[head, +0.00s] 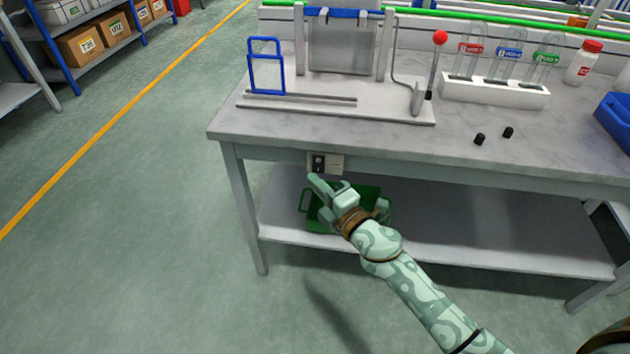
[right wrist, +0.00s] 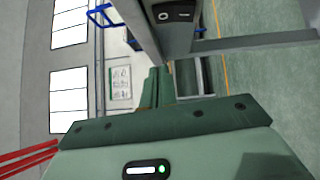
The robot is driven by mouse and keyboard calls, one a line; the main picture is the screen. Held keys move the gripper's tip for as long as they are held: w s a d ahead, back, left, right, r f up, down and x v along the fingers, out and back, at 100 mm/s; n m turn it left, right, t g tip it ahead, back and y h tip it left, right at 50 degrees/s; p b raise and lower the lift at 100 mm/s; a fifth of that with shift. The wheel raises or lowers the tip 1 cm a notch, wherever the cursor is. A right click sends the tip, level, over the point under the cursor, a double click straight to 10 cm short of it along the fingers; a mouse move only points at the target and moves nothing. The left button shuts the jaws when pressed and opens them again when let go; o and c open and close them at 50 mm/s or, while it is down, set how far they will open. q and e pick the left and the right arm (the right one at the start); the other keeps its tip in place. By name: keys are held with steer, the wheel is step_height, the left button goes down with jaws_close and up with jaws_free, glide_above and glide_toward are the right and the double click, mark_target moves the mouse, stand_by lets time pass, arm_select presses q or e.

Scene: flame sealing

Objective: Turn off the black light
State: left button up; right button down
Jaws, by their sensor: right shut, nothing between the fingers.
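A black rocker switch (head: 319,163) sits in a pale plate (head: 336,166) on the front edge of the workbench. In the right wrist view the black switch (right wrist: 175,13) shows at the top with a round white mark on it. My right gripper (head: 313,179) is just below the switch in the head view, its fingers shut and empty. The right wrist view shows the closed fingers (right wrist: 156,88) pointing ahead, below the switch in the picture. I cannot tell whether they touch the bench edge. No lamp that I can name as the black light is clear. My left gripper is not in view.
On the bench (head: 225,125) stand a metal rig with a red-knobbed lever (head: 440,38), a rack (head: 495,93) of tubes, a white bottle (head: 583,63) and two black caps. A green crate (head: 371,192) is on the lower shelf. Open floor lies left.

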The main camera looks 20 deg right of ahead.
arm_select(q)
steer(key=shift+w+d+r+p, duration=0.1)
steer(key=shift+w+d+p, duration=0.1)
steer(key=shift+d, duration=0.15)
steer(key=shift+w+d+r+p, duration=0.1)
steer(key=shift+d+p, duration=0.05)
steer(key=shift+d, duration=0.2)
arm_select(e)
steer(key=v, duration=0.8)
steer(key=shift+r, duration=0.35)
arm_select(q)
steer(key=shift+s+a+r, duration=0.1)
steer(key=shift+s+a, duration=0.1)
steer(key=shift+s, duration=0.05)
arm_select(e)
steer(key=shift+d, duration=0.15)
